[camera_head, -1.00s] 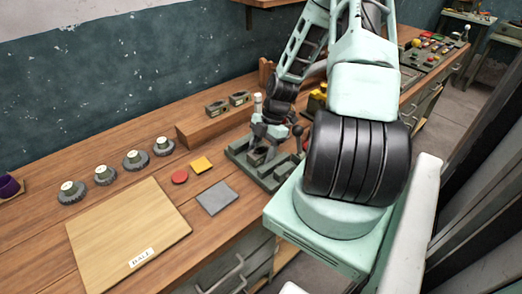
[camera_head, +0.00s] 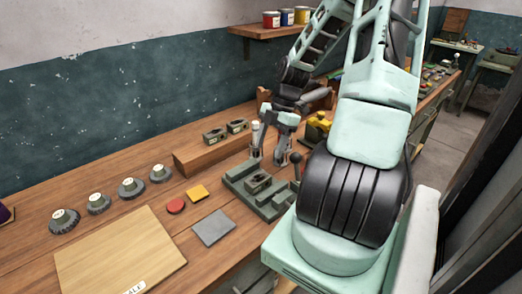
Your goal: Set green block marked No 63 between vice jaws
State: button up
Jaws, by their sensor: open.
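A grey-green vice (camera_head: 272,207) stands on the wooden bench, with a lever that has a dark knob at its right side. A small dark grey-green block (camera_head: 257,183) with a lighter top sits in the middle of the vice, apparently between its jaws. Its marking is too small to read, and I cannot tell if both jaws touch it. My gripper (camera_head: 269,157) is open and empty, its fingers spread above and behind the block, clear of it.
Two similar small blocks (camera_head: 225,131) sit on a wooden riser (camera_head: 205,156) behind the vice. Several knobs stand beyond a pale board (camera_head: 120,250). Yellow-topped items (camera_head: 318,125) stand right.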

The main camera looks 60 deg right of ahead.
jog(key=w+a+r+m+g+h, duration=0.1)
jog(key=w+a+r, duration=0.15)
jog(key=a, duration=0.85)
jog(key=w+a+r+m+g+h, duration=0.1)
jog(key=a+r+m, duration=0.15)
jog(key=a, duration=0.85)
jog(key=s+a+r+m, duration=0.2)
jog(key=s+a, duration=0.5)
jog(key=a, duration=0.2)
jog(key=s+a+r+m+t+h, duration=0.1)
jog(key=s+a+r+m, duration=0.1)
jog(key=s+a, duration=0.4)
jog(key=a+r, duration=0.1)
jog(key=a, duration=0.3)
jog(key=shift+s+a+h, duration=0.25)
jog(key=shift+s+h, duration=0.05)
jog(key=shift+s, duration=0.1)
